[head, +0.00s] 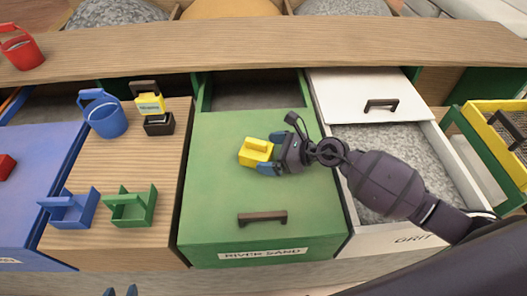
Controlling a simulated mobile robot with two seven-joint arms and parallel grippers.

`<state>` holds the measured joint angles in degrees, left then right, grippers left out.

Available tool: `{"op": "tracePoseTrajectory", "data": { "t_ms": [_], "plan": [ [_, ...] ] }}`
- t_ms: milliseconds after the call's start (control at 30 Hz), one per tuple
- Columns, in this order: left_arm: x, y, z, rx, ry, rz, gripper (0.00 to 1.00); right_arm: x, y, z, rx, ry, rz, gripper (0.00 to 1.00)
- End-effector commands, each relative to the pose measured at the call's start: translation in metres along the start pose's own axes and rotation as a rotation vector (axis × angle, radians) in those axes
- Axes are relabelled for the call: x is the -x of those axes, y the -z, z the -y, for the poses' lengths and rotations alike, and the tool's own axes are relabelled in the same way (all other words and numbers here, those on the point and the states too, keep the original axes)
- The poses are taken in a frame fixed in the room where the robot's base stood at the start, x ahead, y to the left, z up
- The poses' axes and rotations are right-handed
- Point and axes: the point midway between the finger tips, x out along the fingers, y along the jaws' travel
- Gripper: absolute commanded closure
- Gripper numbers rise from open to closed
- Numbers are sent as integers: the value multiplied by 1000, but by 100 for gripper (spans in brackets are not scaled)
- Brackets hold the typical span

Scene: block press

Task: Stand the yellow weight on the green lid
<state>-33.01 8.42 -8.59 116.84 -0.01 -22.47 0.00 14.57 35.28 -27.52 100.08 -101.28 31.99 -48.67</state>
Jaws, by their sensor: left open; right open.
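The yellow weight (255,154), a small block with a handle on top, appears to stand upright on the green lid (215,190). The lid has a dark handle (262,217) near its front and a "RIVER SAND" label on the front below. My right gripper (270,154) is open at the right end of the weight, with its blue fingertips close to it; I cannot tell whether they touch it. My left gripper (121,292) is open and empty, with only its fingertips showing at the bottom edge.
The wooden board (105,180) left of the lid holds a blue bucket (106,117), a yellow-and-black item (152,105), and blue (70,212) and green (130,210) carriers. A white lid (360,90) partly covers the grit bin (375,160) at right. The green lid's left side is clear.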

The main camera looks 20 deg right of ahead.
Motion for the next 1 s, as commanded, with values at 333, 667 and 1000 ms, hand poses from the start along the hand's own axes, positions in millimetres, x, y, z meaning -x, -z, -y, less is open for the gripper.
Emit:
{"op": "tracePoseTrajectory", "data": {
  "t_ms": [333, 667, 1000],
  "plan": [
    [1, 0, 0, 1, 1, 0, 57, 67, 0, 0, 2, 0, -2, 0],
    [1, -1, 0, 3, 1, 3, 57, 93, 0, 0, 1, -1, 0, 0],
    [1, -1, 0, 3, 1, 3, 57, 94, -1, 0, 1, -1, 0, 0]
  ]
}}
